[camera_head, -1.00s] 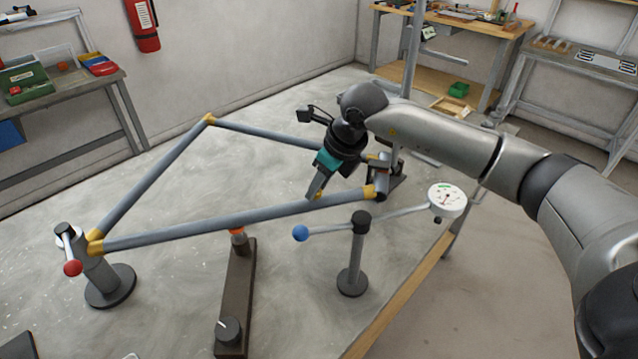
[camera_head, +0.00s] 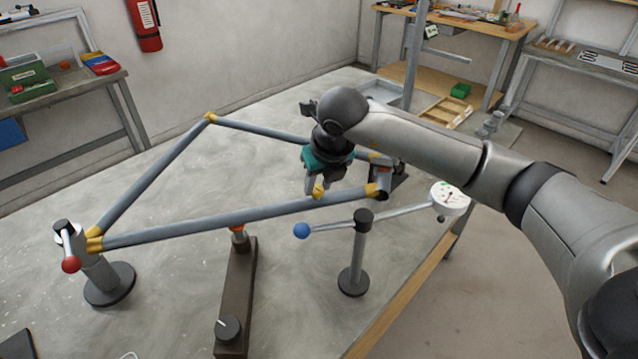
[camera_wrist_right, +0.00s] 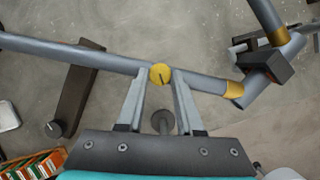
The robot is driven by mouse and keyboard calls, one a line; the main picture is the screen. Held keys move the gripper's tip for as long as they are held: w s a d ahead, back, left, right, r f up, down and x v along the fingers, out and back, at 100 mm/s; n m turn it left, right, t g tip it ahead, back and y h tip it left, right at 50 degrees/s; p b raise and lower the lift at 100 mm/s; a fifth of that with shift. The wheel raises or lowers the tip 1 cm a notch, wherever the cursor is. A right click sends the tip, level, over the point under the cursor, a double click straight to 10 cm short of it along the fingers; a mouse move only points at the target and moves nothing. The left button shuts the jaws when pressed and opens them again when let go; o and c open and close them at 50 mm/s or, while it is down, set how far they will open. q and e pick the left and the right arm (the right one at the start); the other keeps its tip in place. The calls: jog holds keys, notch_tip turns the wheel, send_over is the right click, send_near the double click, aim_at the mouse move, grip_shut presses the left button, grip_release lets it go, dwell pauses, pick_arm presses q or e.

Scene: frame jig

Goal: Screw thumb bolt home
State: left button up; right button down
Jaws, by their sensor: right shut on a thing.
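The thumb bolt (camera_wrist_right: 161,74) has a round yellow head with a dark line across it. It sits at the grey tube (camera_wrist_right: 100,60) of the frame, which runs across the right wrist view. My right gripper (camera_wrist_right: 160,80) is shut on the bolt head, one finger on each side. In the head view my right gripper (camera_head: 318,188) reaches down to the frame's near tube (camera_head: 220,217), and the yellow bolt head (camera_head: 318,192) shows between its fingers. The bolt's shank is hidden. My left gripper is not in view.
A stand with a blue ball lever (camera_head: 302,231) and a white dial (camera_head: 449,197) stand close to the tube. A red ball lever (camera_head: 71,265) is at the left corner. A dark bar with a knob (camera_head: 229,328) lies in front. Bare table lies inside the frame.

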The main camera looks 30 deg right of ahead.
dwell(0.4)
jog(key=c, duration=0.5)
grip_release()
jog(key=shift+c, duration=0.2)
jog(key=v, duration=1.5)
jog(key=shift+p, duration=0.4)
jog(key=shift+a+r, duration=0.1)
